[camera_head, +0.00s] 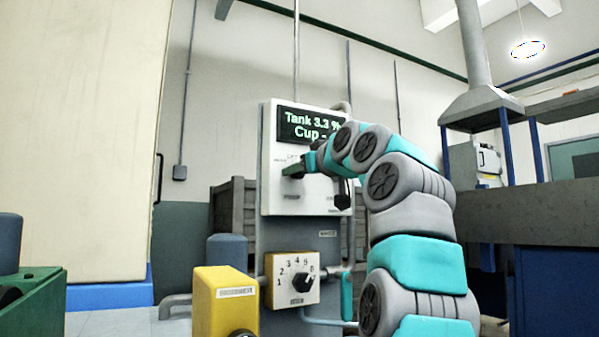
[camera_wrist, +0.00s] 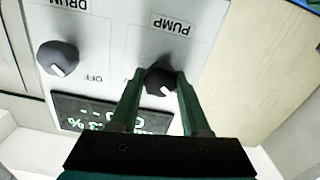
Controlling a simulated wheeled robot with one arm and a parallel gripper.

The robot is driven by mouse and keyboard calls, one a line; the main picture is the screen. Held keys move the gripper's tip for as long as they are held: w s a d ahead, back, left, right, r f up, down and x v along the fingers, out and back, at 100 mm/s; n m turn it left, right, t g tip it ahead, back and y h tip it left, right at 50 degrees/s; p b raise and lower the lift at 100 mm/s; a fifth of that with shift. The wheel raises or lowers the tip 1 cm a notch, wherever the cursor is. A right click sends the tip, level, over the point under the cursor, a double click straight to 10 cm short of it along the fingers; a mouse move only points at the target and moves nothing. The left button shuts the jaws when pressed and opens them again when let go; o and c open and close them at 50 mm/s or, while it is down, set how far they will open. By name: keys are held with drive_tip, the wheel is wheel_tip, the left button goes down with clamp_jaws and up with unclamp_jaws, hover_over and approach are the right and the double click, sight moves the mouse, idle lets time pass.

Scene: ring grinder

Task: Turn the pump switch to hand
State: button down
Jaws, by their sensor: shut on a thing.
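The pump switch (camera_wrist: 158,80) is a dark round knob under a PUMP label (camera_wrist: 172,25) on a pale panel, seen upside down in the wrist view. My gripper (camera_wrist: 160,76) has its two green fingers on either side of this knob and is shut on it. A white mark shows at the knob's lower edge in that view. In the head view my gripper (camera_head: 293,171) is at the left of the control panel (camera_head: 275,203) and hides the pump knob.
The drum switch (camera_wrist: 58,58), a similar knob, sits beside it and also shows in the head view (camera_head: 343,201). A screen (camera_head: 298,124) reads "Tank 3.3 %" and "Cup -". Below are a numbered dial (camera_head: 302,280) and a yellow box (camera_head: 222,303).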

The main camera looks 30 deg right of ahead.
idle(0.4)
drive_tip(key=shift+c, duration=1.9)
unclamp_jaws()
drive_tip(key=s+b, duration=0.1)
drive_tip(key=s, duration=0.6)
drive_tip(key=shift+s+d+b, duration=0.15)
drive_tip(key=shift+s+b, duration=0.2)
drive_tip(key=shift+s, duration=0.1)
